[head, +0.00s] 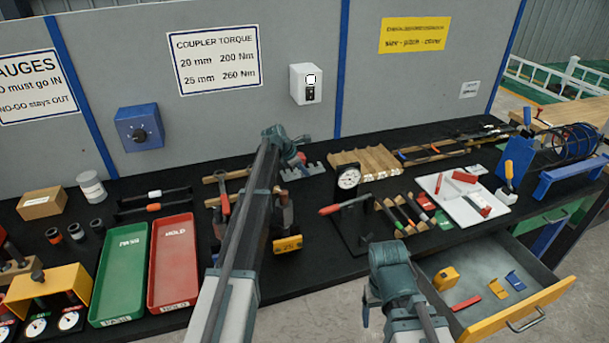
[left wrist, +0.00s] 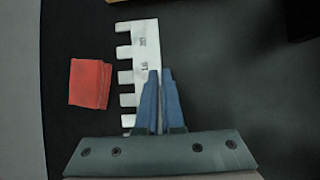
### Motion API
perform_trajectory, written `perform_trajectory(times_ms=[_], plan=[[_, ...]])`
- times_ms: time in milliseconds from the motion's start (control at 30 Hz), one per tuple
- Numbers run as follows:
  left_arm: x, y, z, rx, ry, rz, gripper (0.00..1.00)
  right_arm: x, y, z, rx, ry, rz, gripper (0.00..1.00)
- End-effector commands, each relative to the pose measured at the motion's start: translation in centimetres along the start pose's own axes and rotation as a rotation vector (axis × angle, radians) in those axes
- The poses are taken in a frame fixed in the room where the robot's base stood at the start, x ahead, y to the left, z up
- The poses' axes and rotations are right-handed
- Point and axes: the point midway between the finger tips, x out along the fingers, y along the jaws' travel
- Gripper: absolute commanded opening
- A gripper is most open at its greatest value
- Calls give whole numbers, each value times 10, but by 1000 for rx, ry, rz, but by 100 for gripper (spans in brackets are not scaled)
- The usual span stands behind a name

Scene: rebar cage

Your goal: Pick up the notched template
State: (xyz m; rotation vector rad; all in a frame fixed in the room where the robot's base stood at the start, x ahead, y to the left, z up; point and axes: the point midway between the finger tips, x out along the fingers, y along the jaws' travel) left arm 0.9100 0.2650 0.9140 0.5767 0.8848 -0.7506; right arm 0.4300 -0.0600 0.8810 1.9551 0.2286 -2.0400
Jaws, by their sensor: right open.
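The notched template (left wrist: 140,55) is a pale flat strip with square teeth along its left side and dark markings. In the head view it shows as a grey comb shape (head: 312,166) on the black bench, just beyond my left gripper (head: 297,157). In the left wrist view the blue fingers (left wrist: 160,72) are close together over its lower right edge and hide part of it. I cannot tell whether they pinch it. My right gripper (head: 367,306) is open in front of the bench, away from the template.
A red block (left wrist: 90,83) lies left of the template in the wrist view. A wooden rack (head: 365,158) and a dial gauge (head: 348,178) stand to the right. Green (head: 122,262) and red (head: 174,262) trays lie left. An open drawer (head: 478,262) juts out at front right.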

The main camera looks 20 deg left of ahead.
Motion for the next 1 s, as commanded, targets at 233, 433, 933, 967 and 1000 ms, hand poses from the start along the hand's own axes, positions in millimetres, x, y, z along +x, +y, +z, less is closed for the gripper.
perform_trajectory(times_ms=[233,433,933,967,1000], plan=[[0,0,0,0,1,0,0,0,0,0,0,0,0,77],[-4,1,2,0,1,0,0,-5,0,0,0,0,0,77],[-58,10,35,0,0,0,0,-68,6,4,0,0,0,77],[-62,10,38,0,0,0,0,-72,7,4,0,0,0,77],[-67,11,41,0,0,0,0,-78,8,5,0,0,0,77]])
